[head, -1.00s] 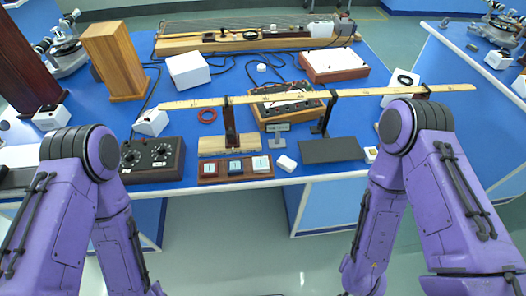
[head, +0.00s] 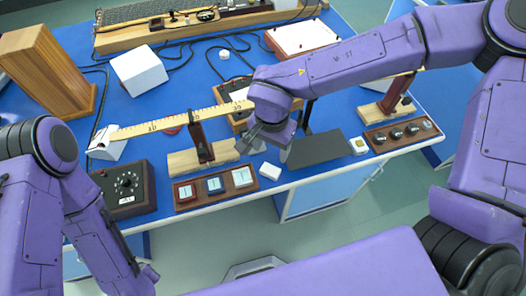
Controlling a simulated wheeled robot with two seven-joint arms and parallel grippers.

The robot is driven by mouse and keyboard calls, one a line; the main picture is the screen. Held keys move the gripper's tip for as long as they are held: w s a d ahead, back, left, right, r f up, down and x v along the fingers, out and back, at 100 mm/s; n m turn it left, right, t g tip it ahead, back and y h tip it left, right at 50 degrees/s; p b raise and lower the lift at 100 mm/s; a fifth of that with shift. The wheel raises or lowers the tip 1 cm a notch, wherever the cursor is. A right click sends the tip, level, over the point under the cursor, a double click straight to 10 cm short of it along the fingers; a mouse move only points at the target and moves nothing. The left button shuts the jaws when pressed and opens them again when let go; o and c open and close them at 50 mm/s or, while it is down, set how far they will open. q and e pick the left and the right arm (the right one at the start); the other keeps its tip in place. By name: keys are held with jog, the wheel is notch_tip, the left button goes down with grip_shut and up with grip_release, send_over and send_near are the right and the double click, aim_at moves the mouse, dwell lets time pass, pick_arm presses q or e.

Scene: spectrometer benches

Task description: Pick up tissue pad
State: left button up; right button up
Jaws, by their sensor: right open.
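A small white block, which looks like the tissue pad (head: 270,171), lies on the blue bench near its front edge, just right of a wooden tray of small square boxes. My right gripper (head: 263,151) hangs just behind and above the pad, with its fingers apart and nothing seen between them.
The tray of boxes (head: 215,185) and a dark dial box (head: 125,190) stand left of the pad. A dark flat plate (head: 316,149) lies to its right. A wooden rule (head: 160,125) on stands runs behind, partly hidden by my right arm.

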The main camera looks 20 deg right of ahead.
aim_at(270, 170)
jog(key=f, duration=0.2)
jog(key=s+f, duration=0.1)
jog(key=shift+s+a+f, duration=0.1)
jog(key=shift+f, duration=0.3)
jog(key=f, duration=0.3)
jog(key=w+f, duration=0.1)
jog(key=f, duration=0.1)
jog(key=shift+f, duration=0.2)
jog(key=shift+s+f+p, duration=0.15)
jog(key=shift+f+p, duration=0.1)
jog(key=shift+p, duration=0.05)
jog(key=shift+s, duration=0.1)
jog(key=c, duration=0.8)
jog(key=shift+o, duration=0.2)
